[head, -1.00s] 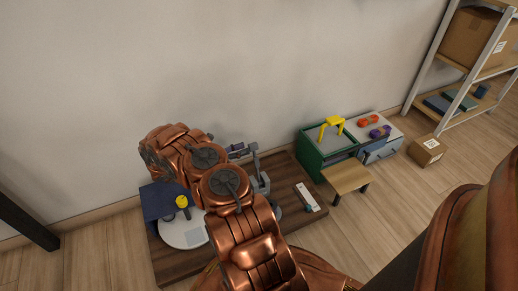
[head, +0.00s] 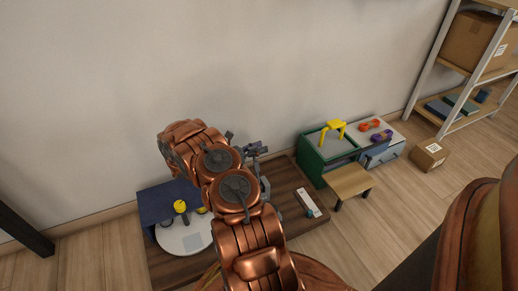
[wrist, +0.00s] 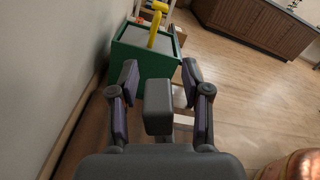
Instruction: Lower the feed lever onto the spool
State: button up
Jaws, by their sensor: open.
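My gripper (head: 258,148) is open, with its two fingers spread, above the back of the dark wooden board (head: 288,205). In the wrist view my gripper (wrist: 160,85) has a grey block (wrist: 158,105) between its fingers, apart from both; it looks like the end of the feed lever. In the head view a grey upright part (head: 264,187), likely of the lever's stand, shows just below my gripper, partly behind my arm. I cannot make out the spool under the lever; my arm covers that area.
A blue box (head: 160,197) and a white disc (head: 188,236) with a yellow-topped post (head: 181,206) are at left. At right stand a green box (head: 312,160) with a yellow handle (head: 334,127), a small wooden stool (head: 348,180) and a cardboard box (head: 429,155). The wall is close behind.

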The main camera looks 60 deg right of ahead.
grip_shut()
jog(key=shift+d, duration=0.1)
dwell(0.5)
